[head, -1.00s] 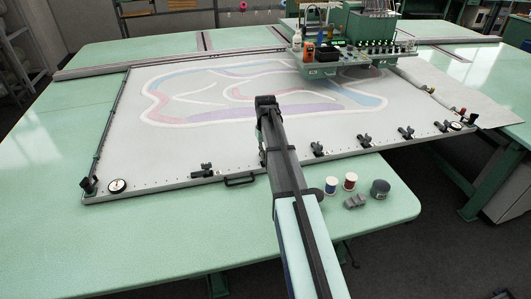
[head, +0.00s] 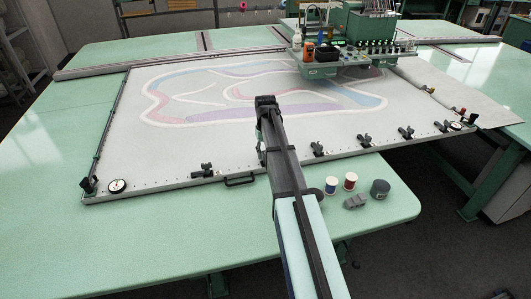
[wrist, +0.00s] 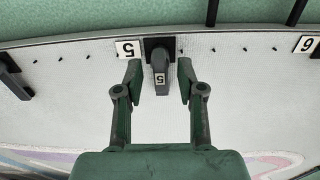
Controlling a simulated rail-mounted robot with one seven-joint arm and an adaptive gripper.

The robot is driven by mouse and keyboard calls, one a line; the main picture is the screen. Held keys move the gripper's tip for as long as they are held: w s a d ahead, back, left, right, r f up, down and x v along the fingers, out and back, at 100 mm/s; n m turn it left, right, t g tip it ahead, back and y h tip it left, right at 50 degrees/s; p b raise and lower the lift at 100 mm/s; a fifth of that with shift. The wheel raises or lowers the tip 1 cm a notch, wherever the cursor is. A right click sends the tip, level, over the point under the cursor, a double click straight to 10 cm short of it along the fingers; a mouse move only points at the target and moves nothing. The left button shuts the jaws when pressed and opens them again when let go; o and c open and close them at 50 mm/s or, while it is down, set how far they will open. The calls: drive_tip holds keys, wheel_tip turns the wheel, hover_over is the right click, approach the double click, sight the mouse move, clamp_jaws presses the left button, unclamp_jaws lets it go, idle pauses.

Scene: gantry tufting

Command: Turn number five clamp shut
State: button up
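The number five clamp (wrist: 162,50) is a dark block with a grey handle (wrist: 159,70) marked 5, on the frame's edge in the wrist view. A white tag (wrist: 128,49) reading 5 sits just left of it. The handle points down in the picture, away from the green table edge. My gripper (wrist: 158,82) is open, with one green finger on each side of the handle; a gap shows on both sides. In the head view my arm hides most of this clamp and the gripper.
A number 6 tag (wrist: 305,44) and another clamp lie to the right in the wrist view, and a dark clamp (wrist: 14,76) to the left. In the head view several clamps line the near rail of the white cloth frame (head: 150,187). Spools (head: 350,180) stand on the table's near right.

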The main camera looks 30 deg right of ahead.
sight(265, 153)
drive_tip(key=shift+r, duration=0.15)
wheel_tip(265, 153, up, 12)
idle(0.4)
idle(0.3)
